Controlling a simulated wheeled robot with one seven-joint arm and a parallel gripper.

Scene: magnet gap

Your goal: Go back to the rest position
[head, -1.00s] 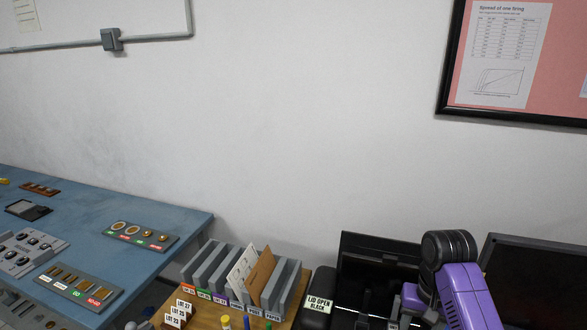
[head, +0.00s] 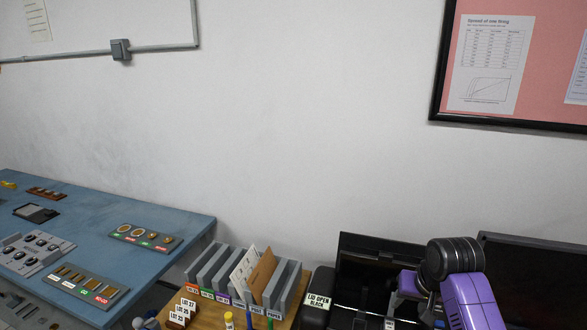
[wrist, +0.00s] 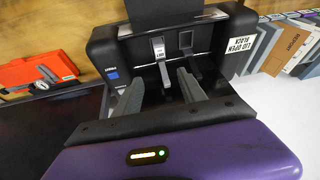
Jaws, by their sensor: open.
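My gripper (wrist: 160,88) shows in the wrist view with two grey fingers apart and nothing seen between them. It is in front of or over an open black box (wrist: 103,55) with a raised lid; I cannot tell the exact gap. The fingertips are not clear in the head view.
A rack of grey dividers (head: 207,265) with folders stands left of the box on a wooden top. A blue bench (head: 105,220) with panels is at the left. A dark screen-like panel (head: 540,265) stands right of my arm. A red case (wrist: 30,72) shows in the wrist view.

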